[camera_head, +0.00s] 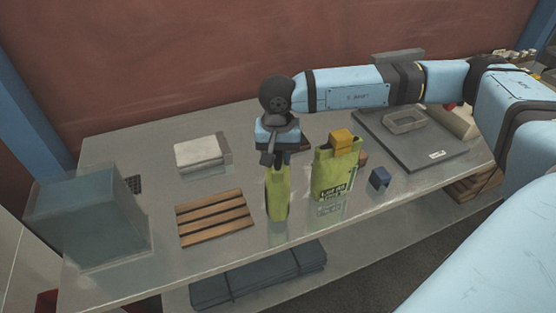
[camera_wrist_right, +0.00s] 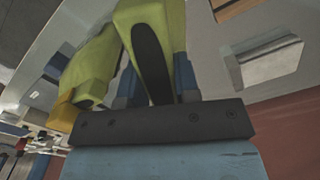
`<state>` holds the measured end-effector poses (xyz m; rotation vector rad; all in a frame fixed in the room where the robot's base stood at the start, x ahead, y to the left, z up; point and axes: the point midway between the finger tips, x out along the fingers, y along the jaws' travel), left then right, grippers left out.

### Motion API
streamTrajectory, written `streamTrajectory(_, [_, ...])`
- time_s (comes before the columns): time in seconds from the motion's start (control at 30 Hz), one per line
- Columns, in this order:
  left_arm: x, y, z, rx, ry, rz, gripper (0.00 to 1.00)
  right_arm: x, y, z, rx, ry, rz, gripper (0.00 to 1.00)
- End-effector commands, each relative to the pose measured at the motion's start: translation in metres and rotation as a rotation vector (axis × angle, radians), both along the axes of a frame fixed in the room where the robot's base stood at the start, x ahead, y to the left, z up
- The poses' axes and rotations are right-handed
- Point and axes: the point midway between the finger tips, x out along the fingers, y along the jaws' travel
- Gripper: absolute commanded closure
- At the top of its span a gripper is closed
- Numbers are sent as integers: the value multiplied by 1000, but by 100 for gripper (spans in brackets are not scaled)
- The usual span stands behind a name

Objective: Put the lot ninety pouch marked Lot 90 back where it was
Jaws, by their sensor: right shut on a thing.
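My right gripper (camera_head: 280,158) points down and is shut on the top of a narrow yellow-green pouch (camera_head: 278,195). The pouch hangs upright, its bottom at or just above the table; I cannot tell if it touches. No label shows on it. A second yellow-green pouch (camera_head: 335,175), with an orange top and a dark printed label too small to read surely, stands upright just to the right. It also shows in the right wrist view (camera_wrist_right: 93,65). My left gripper is not in view.
A slatted wooden rack (camera_head: 213,234) lies left of the held pouch, with a white block (camera_head: 198,150) behind it. A bluish box (camera_head: 88,220) stands at the left end. A small dark-blue block (camera_head: 379,179) and a dark flat platform (camera_head: 440,137) are to the right.

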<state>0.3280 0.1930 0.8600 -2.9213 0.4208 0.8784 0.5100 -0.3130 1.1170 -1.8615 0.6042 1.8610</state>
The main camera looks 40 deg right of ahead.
Motion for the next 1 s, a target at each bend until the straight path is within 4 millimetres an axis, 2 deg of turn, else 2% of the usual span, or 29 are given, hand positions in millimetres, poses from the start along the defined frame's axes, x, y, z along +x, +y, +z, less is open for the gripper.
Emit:
streamTrajectory(0.1, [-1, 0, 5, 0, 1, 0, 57, 0, 0, -18, 0, 3, -1, 100])
streamTrajectory(0.17, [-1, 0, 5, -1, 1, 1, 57, 0, 0, -23, -1, 1, -1, 100])
streamTrajectory(0.53, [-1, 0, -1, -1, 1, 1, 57, 0, 0, -29, -1, -1, -1, 100])
streamTrajectory(0.57, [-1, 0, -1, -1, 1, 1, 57, 0, 0, -29, -1, 0, -1, 68])
streamTrajectory(0.67, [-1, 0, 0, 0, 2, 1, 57, 0, 0, -27, -1, 1, -1, 45])
streamTrajectory(1.0, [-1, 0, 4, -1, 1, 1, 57, 0, 0, -23, -1, -1, -1, 45])
